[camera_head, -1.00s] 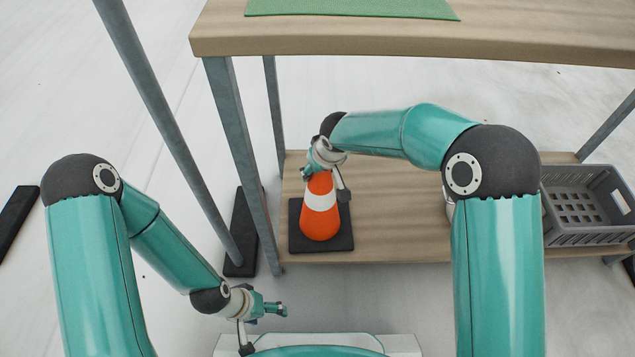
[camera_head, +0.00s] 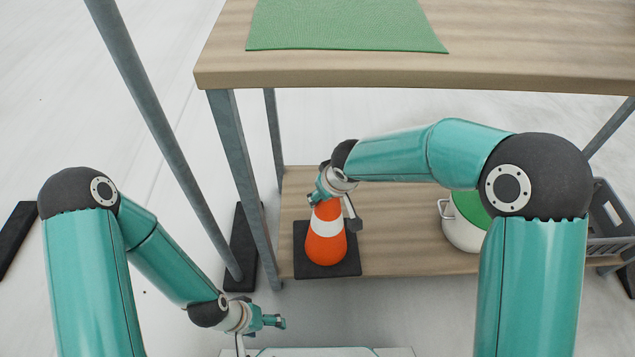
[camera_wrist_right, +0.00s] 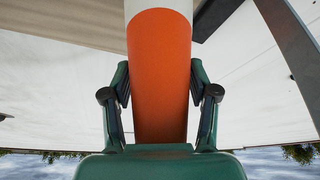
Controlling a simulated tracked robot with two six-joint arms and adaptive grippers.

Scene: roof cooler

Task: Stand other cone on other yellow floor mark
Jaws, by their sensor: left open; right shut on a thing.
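An orange cone with a white band and a black square base (camera_head: 325,246) stands upright at the left part of the low wooden shelf. My right gripper (camera_head: 333,196) is at the cone's top and is shut on it. In the right wrist view the orange cone (camera_wrist_right: 159,75) lies between the two fingers of the right gripper (camera_wrist_right: 160,95). My left gripper (camera_head: 268,321) is open and empty at the lower left, away from the cone. I see no yellow floor mark in these views.
A green mat (camera_head: 345,25) lies on the upper table top. A white pot with green inside (camera_head: 462,235) and a grey crate (camera_head: 608,225) are on the low shelf to the right. Grey posts (camera_head: 160,140) stand at the left.

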